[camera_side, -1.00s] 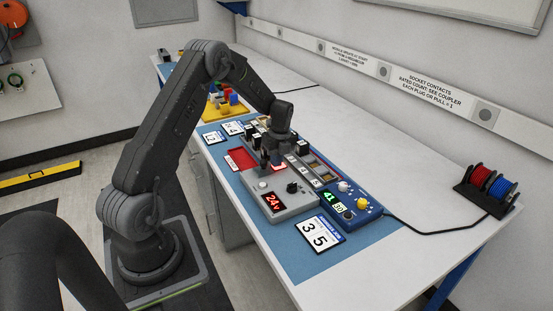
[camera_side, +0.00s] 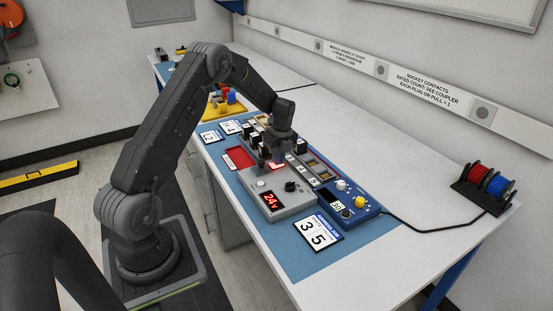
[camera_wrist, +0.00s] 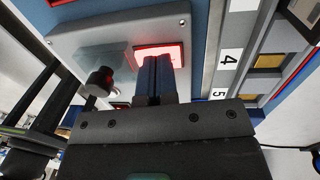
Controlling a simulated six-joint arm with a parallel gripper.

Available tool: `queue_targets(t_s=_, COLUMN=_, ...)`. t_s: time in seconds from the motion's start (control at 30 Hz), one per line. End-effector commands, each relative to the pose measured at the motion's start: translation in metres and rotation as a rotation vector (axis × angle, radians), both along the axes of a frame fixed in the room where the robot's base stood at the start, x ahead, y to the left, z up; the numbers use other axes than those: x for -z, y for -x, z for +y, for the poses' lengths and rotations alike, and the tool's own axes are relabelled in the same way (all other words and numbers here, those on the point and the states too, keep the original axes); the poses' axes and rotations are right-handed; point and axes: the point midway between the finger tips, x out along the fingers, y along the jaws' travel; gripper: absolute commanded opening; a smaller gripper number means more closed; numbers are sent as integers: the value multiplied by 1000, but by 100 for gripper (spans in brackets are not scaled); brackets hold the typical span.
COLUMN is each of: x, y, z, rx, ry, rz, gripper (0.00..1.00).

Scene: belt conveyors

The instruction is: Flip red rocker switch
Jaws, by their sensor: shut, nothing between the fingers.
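The red rocker switch (camera_wrist: 177,53) glows bright red-white in the wrist view, set in a red frame on the grey control box (camera_wrist: 85,38). In the side view its red glow (camera_side: 277,166) shows beneath my gripper. My gripper (camera_wrist: 154,60) is shut and empty, its two fingertips together over the switch and hiding part of it. I cannot tell whether they touch it. The grey box in the side view (camera_side: 284,208) has a red display reading 24V (camera_side: 270,200) and a black knob (camera_side: 290,186), also in the wrist view (camera_wrist: 100,80).
A blue instrument box (camera_side: 368,207) with knobs stands right of the grey box. A rail of numbered slots (camera_side: 318,171) runs behind it.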

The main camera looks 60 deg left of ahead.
Motion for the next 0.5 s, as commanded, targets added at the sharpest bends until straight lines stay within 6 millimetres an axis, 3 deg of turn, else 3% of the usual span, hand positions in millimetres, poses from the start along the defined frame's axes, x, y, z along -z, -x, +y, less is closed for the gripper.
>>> queue_targets(t_s=0.27, x=-14, y=-2, z=0, rx=-1, ry=-2, rz=-2, gripper=0)
queue_targets(t_s=0.5, x=-64, y=-9, z=0, rx=0, ry=-3, rz=-6, gripper=0)
